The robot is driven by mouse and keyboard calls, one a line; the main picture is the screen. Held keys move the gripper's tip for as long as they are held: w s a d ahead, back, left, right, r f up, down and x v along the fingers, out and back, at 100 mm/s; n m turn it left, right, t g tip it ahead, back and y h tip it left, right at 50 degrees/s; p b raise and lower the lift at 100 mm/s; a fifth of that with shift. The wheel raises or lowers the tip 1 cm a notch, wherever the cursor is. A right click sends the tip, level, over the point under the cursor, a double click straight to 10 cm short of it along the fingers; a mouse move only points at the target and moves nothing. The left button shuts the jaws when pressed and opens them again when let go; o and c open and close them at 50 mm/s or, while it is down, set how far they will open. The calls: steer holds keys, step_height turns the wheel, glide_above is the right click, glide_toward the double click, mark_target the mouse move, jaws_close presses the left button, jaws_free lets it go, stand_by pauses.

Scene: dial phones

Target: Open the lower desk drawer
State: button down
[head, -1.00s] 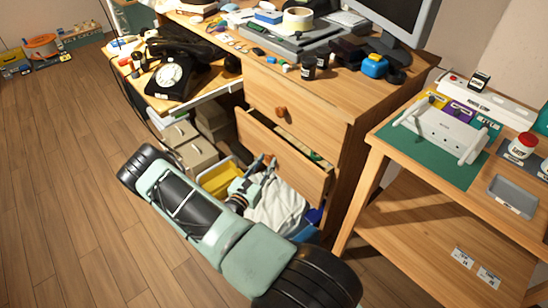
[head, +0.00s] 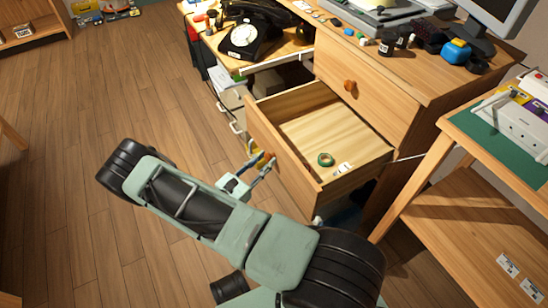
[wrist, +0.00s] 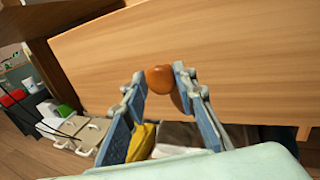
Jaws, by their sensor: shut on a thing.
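The lower desk drawer (head: 292,186) is pulled well out of the wooden desk, and I see into it from above in the head view. A green ring of tape (head: 325,159) and a small white item (head: 343,168) lie inside. Its round orange-brown knob (wrist: 160,79) sits on the plain front panel (wrist: 220,60) in the wrist view. My gripper (head: 262,162) is at the drawer front, with its fingers (wrist: 159,82) on either side of the knob, shut on it. The upper drawer (head: 362,88) is closed, with its own knob (head: 350,85).
A black dial phone (head: 246,38) stands on the desk's lower left part. A side table (head: 455,150) with a green mat stands close on the right. Bins (wrist: 88,138) stand below the desk. The floor (head: 80,90) on the left is clear.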

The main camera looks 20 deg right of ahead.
steer(key=shift+s+a, duration=0.15)
steer(key=shift+a, duration=1.35)
steer(key=c, duration=1.6)
jaws_free()
steer(key=v, duration=1.2)
